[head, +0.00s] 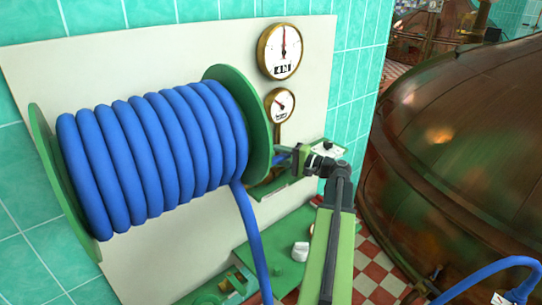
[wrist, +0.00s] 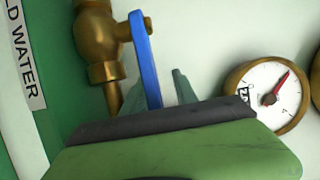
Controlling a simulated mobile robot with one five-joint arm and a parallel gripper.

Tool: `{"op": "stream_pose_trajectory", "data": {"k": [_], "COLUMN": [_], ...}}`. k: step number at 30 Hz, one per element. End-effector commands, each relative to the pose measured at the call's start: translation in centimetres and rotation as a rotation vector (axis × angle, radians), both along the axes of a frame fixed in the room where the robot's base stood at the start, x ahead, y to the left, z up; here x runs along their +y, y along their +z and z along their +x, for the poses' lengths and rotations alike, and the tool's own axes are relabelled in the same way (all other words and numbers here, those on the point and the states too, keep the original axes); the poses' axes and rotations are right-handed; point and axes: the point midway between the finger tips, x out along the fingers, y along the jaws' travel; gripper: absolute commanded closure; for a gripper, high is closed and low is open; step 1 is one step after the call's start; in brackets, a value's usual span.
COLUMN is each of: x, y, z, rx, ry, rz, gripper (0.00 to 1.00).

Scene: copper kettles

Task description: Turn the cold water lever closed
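The blue cold water lever (wrist: 147,58) hangs from a brass valve (wrist: 97,35) in the wrist view, its top end on the valve stem and its lower part tilted slightly right. A sign reading "LD WATER" (wrist: 27,55) is at the left. My gripper (wrist: 157,88) has its two grey-green fingers apart, with the lever's lower part between them. The lever is close to the left finger, with a gap to the right finger. Its lower tip is hidden behind my gripper body. In the head view my gripper (head: 296,160) is beside the hose reel, and the lever is hard to make out.
A blue hose on a green reel (head: 262,125) fills the left. Two round gauges (head: 280,52) are on the pale wall panel (head: 310,90). A large copper kettle (head: 465,150) stands at the right.

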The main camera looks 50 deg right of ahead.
Motion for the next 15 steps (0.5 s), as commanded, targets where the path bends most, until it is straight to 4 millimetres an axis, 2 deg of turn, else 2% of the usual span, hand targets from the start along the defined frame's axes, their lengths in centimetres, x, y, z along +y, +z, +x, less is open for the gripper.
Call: {"op": "stream_pose_trajectory", "data": {"k": [2, 10, 15], "x": [-0.03, -0.02, -0.04], "y": [0.0, 0.04, 0.16], "z": [0.01, 0.06, 0.1], "rx": [0.0, -0.001, -0.004], "ry": [0.0, 0.001, 0.0], "rz": [0.0, 0.001, 0.003], "gripper": [0.65, 0.99, 1.0]}}
